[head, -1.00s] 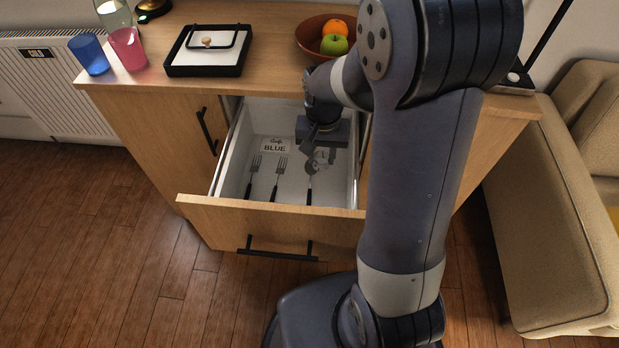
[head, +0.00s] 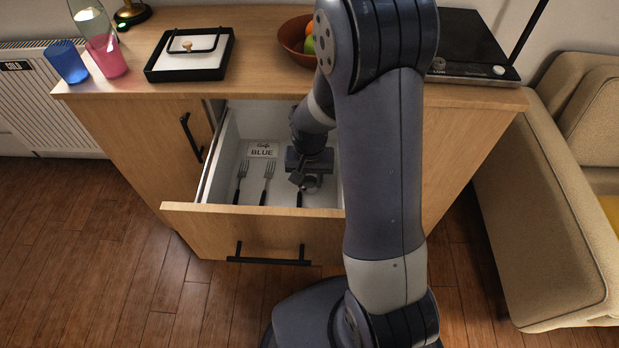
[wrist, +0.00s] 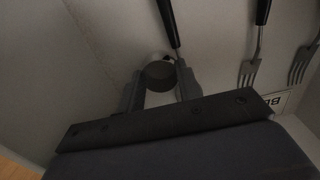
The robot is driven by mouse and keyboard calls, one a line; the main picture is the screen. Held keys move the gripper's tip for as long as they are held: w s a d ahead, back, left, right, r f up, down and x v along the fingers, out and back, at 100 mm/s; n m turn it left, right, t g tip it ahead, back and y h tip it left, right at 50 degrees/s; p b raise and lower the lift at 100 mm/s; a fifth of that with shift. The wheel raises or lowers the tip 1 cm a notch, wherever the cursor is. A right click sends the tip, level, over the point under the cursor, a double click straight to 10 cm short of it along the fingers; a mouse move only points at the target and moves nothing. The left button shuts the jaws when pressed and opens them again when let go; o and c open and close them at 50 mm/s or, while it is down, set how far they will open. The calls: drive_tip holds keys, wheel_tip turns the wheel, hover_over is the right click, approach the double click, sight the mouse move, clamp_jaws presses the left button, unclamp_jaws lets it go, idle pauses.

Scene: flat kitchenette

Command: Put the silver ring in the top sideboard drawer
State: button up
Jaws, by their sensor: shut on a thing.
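The top sideboard drawer (head: 252,229) is pulled open and shows its pale inside in the head view. My gripper (head: 306,181) is down inside the drawer at its right part, pointing downward. In the wrist view my gripper (wrist: 161,82) has its two fingers on either side of the silver ring (wrist: 158,72), shut on it. The ring is close to the drawer floor; whether it touches the floor I cannot tell. The ring is not discernible in the head view.
Forks (head: 241,182) and a dark-handled utensil (head: 299,198) lie in the drawer, with a BLUE card (head: 262,151) behind. The utensil's handle (wrist: 168,22) is beside the ring. On top are a black tray (head: 190,76), cups (head: 66,62) and a fruit bowl (head: 291,38).

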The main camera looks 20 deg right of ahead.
drive_tip(key=o, duration=0.9)
drive_tip(key=shift+f, duration=0.15)
drive_tip(key=shift+o, duration=0.2)
wheel_tip(320, 180, up, 12)
drive_tip(key=p, duration=0.3)
drive_tip(key=shift+r, duration=0.25)
